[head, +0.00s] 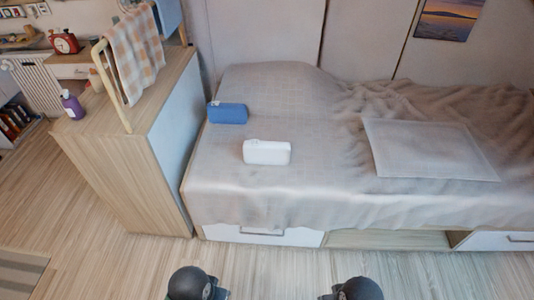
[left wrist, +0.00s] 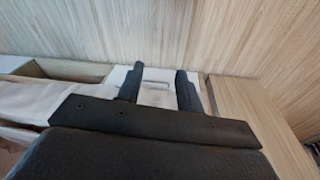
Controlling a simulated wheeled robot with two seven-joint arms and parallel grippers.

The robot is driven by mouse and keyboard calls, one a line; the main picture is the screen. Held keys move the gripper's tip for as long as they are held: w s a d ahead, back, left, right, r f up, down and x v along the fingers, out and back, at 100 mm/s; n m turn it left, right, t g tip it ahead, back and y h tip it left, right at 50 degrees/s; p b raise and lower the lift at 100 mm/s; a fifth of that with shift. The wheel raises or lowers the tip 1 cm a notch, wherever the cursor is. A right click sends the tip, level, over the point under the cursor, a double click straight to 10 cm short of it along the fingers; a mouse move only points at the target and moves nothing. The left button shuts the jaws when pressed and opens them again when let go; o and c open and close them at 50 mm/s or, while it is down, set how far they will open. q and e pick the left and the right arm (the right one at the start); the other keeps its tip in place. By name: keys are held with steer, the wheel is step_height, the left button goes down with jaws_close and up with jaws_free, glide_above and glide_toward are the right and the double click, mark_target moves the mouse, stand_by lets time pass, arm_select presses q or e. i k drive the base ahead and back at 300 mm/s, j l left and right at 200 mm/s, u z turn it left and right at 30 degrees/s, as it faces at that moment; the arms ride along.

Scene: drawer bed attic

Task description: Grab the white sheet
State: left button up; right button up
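A flat, pale, rectangular sheet (head: 428,150) lies on the right part of the bed in the head view, on top of the wrinkled bed cover. Nothing covers it. My left gripper (left wrist: 160,75) shows only in the left wrist view. Its two dark fingers are apart with nothing held between them, and a white drawer front shows behind them. The sheet cannot be made out in the left wrist view. My right gripper is in neither view. In the head view only dark rounded parts of my arms show at the bottom edge.
A white pouch (head: 267,152) and a blue pouch (head: 228,113) lie on the left part of the bed (head: 225,180). A wooden cabinet (head: 125,150) with a rail and checked towel (head: 135,50) stands left of the bed. The floor (head: 120,260) before the bed is clear.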

mark_target(257, 152)
steer(key=k+j+z, duration=0.1)
steer(key=z, duration=0.25)
steer(key=k+j+z, duration=0.1)
steer(key=j+z, duration=0.25)
steer(key=k+j+z, duration=0.15)
steer(key=z, duration=0.2)
